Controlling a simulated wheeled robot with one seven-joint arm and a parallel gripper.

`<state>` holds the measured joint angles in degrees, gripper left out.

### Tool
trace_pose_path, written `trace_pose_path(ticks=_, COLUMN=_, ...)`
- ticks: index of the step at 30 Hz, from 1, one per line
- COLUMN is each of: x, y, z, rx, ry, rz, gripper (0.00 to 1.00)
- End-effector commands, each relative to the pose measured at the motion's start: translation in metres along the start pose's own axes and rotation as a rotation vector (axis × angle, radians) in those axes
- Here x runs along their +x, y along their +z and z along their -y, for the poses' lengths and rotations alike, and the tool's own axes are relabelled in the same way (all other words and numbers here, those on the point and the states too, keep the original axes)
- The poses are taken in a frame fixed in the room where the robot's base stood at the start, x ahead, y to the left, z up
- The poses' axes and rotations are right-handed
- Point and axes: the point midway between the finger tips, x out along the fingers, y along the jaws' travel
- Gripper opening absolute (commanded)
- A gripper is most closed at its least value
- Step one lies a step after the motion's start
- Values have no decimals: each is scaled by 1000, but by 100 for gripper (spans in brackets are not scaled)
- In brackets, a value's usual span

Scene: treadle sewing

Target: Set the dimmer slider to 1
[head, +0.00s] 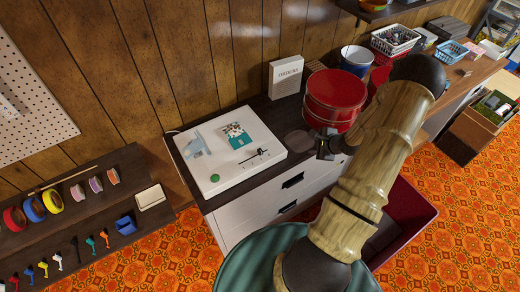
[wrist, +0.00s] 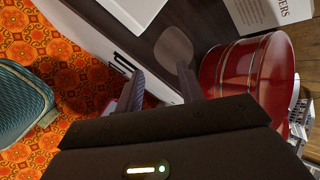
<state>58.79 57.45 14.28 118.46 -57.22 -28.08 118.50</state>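A white control panel (head: 222,168) lies on the dark top of the drawer cabinet. A dimmer slider (head: 259,153) with a dark knob and a short slot is on its right part, beside a teal picture square (head: 235,135). Its scale marks are too small to read. A green round button (head: 215,178) sits at the panel's front left corner. My gripper (head: 326,148) is right of the panel, in front of the red tin and apart from the slider. In the wrist view my gripper (wrist: 162,76) has its two fingers apart with nothing between them. The slider is not visible there.
A red tin (head: 335,97) stands close behind my gripper. A white box (head: 286,76) and a blue-white bucket (head: 356,60) stand behind. A dark round disc (head: 298,140) lies right of the panel. A shelf of spools (head: 78,192) is at left.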

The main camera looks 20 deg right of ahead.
Motion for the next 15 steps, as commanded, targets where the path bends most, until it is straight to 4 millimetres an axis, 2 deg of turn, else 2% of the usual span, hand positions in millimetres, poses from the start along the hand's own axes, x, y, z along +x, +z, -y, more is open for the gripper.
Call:
trace_pose_path(ticks=1, x=-5, y=16, z=7, rx=-98, ry=24, rz=-21, gripper=38)
trace_pose_path(ticks=7, x=-33, y=74, z=20, rx=-530, ry=156, rz=-114, gripper=38)
trace_pose_path(ticks=11, x=-58, y=115, z=21, rx=-800, ry=245, rz=-144, gripper=38)
trace_pose_path(ticks=15, x=-90, y=160, z=13, rx=-1073, ry=337, rz=-143, gripper=38)
